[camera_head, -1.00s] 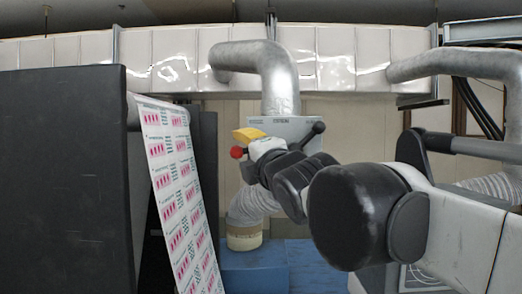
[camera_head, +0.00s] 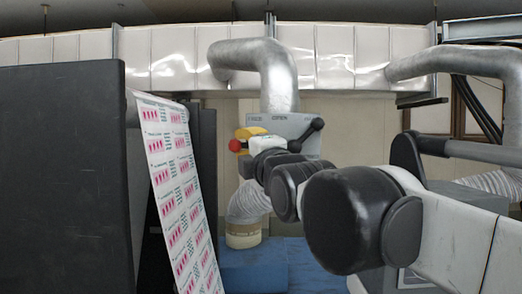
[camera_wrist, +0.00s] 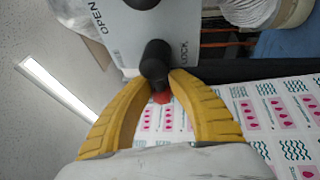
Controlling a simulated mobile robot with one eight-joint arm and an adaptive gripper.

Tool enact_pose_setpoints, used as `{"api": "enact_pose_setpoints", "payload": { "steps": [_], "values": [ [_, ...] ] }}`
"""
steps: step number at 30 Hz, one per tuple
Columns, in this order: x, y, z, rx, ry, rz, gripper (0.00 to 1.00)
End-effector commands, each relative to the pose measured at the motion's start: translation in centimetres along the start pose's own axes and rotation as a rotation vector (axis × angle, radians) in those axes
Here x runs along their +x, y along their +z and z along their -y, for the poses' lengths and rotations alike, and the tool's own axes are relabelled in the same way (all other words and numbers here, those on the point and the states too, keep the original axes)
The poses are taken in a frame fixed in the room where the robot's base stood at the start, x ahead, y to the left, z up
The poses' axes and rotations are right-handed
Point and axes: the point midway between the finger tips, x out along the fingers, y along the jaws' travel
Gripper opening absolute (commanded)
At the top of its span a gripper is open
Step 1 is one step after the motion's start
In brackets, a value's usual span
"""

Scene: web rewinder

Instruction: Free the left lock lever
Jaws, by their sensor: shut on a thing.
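The left lock lever has a black shaft (camera_wrist: 154,60) and a red knob (camera_head: 234,145). It comes out from the left side of a grey plate (camera_head: 287,124) in the head view. In the wrist view the plate (camera_wrist: 160,35) reads OPEN on the left and LOCK on the right, and the lever lies between the two words, closer to LOCK. My gripper (camera_wrist: 157,82) has yellow fingers shut on the lever, with the red tip (camera_wrist: 162,97) showing between them. My wrist hides part of the lever in the head view.
A second lever with a black knob (camera_head: 317,124) sticks up at the plate's right. A printed web (camera_head: 182,195) hangs at the left beside a large dark panel (camera_head: 65,170). Silver ducts (camera_head: 270,75) run behind, and a blue base (camera_head: 285,265) lies below.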

Motion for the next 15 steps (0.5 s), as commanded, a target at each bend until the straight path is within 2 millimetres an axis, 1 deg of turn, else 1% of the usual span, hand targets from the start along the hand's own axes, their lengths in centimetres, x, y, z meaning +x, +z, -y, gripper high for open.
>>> {"api": "enact_pose_setpoints", "payload": {
  "steps": [15],
  "values": [
    [0.2, 0.3, -1.5, 0.429, 0.180, 0.091, 0.00]
  ]
}}
